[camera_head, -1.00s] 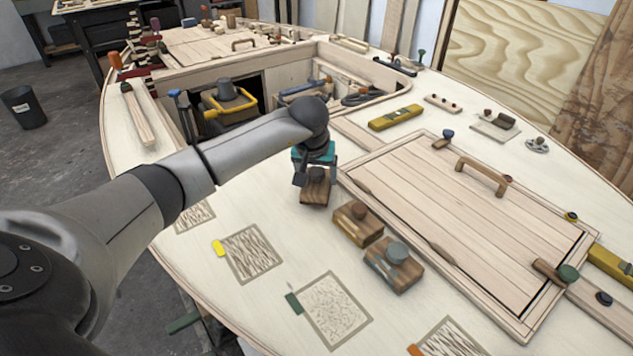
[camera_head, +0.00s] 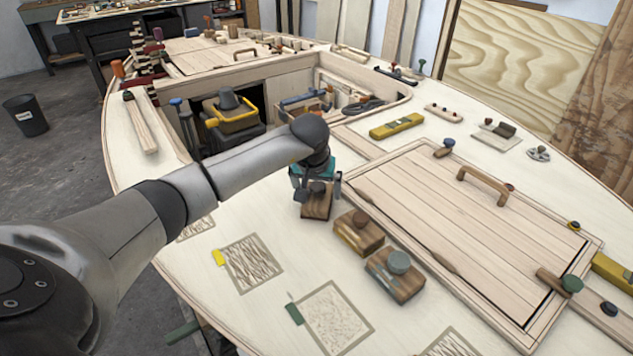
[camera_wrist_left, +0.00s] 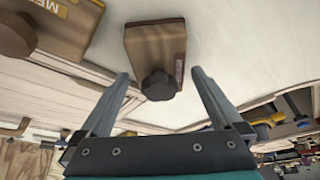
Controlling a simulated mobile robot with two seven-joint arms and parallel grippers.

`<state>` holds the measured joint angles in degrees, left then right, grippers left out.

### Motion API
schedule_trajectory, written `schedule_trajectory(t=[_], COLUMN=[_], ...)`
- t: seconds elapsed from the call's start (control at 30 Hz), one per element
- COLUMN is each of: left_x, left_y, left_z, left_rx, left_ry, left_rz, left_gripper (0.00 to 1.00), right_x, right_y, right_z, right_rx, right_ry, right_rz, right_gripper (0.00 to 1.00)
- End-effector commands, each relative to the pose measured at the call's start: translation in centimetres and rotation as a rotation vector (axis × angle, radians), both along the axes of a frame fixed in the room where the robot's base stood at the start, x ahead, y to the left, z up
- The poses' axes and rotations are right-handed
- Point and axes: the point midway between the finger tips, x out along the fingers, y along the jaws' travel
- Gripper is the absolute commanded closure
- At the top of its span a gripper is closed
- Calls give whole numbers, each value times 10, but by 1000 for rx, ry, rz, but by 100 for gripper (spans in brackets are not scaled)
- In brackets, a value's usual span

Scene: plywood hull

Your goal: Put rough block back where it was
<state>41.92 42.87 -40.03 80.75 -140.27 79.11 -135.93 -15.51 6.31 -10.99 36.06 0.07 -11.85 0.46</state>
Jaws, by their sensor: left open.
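Three wooden sanding blocks with round knobs stand in a row on the pale deck. My left gripper (camera_head: 318,188) is open at the farthest block (camera_head: 316,207), which has a dark knob. In the left wrist view that block (camera_wrist_left: 155,45) has its knob between the two fingertips (camera_wrist_left: 160,74), with a gap on each side. Its label is too small to read, so I cannot confirm that it is the rough block. The middle block (camera_head: 358,238) shows part of a label, "ME", in the left wrist view (camera_wrist_left: 58,22). The nearest block (camera_head: 394,280) has a grey-green knob.
Textured panels with a yellow tab (camera_head: 252,264) and a green tab (camera_head: 335,318) lie on the front deck. A framed hatch (camera_head: 470,235) with a wooden handle lies right of the blocks. An open well with tools (camera_head: 235,115) is behind.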

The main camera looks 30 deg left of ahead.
Motion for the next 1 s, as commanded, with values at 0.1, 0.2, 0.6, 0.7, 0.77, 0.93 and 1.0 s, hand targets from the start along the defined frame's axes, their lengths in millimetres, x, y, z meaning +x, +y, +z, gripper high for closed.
schedule_trajectory(t=[0.1, 0.2, 0.6, 0.7, 0.77, 0.93, 1.0], left_x=[-3, -8, -36, -39, -41, -43, -43], left_y=[-1, -3, -14, -16, -17, -18, -17], left_z=[12, 27, 96, 106, 110, 112, 112], left_rx=[1, 3, 1, 1, 0, 1, 0], left_ry=[-2, -2, -2, -2, -1, 1, 1], left_rz=[-2, -2, -2, -1, -1, -1, 0], left_gripper=[0, 0, 0, 0, 0, 0, 0], right_x=[0, -1, -24, -30, -32, -32, -32], right_y=[0, 0, 15, 20, 22, 26, 26], right_z=[5, 9, 23, 25, 25, 25, 25], right_rx=[0, -1, 17, 23, 25, 30, 30], right_ry=[1, 3, 43, 52, 56, 56, 55], right_rz=[1, 3, 7, 8, 8, 8, 8], right_gripper=[50, 50, 50, 50, 50, 50, 50])
